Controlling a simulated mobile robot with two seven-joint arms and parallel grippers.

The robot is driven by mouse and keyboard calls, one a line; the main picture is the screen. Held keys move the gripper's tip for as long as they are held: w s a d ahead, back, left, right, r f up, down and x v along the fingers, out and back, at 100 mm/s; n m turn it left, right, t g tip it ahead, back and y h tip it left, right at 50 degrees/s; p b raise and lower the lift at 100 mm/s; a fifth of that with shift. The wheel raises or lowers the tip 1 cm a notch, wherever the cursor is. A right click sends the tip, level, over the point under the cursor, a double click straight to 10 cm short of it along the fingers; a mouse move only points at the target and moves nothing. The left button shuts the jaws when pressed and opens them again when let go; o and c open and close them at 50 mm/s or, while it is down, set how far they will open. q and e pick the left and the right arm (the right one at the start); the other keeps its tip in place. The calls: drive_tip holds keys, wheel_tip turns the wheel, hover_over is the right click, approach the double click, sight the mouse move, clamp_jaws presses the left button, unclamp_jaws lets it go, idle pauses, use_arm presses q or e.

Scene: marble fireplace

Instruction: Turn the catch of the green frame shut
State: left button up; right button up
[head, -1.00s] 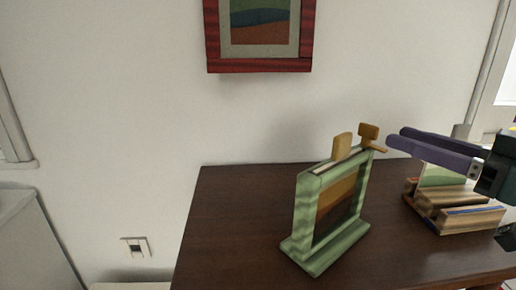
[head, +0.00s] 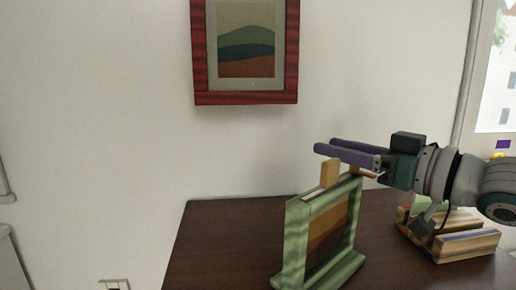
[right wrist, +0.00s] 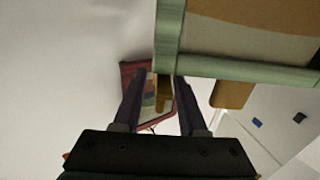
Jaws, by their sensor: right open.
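The green frame (head: 296,245) stands upright on the dark table, with a brown and tan picture in it. A tan tab (head: 330,172) sticks up from its top edge. The catch (head: 356,169) is at the top right corner, mostly hidden by my right gripper (head: 324,146). That gripper is open, its two purple fingers level above the frame's top and pointing left. In the right wrist view the frame (right wrist: 240,69) fills the top, and the ochre catch (right wrist: 163,90) shows between the spread fingers. The tan tab is outside them, to the right. My left gripper is out of view.
A wooden stand (head: 462,240) with a greenish piece is on the table at right, under my right arm. A red-framed picture (head: 245,98) hangs on the wall. The table (head: 225,235) is bare left of the green frame. A window is at far right.

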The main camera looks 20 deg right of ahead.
drive_tip(key=shift+w, duration=0.1)
drive_tip(key=shift+c, duration=0.3)
clamp_jaws()
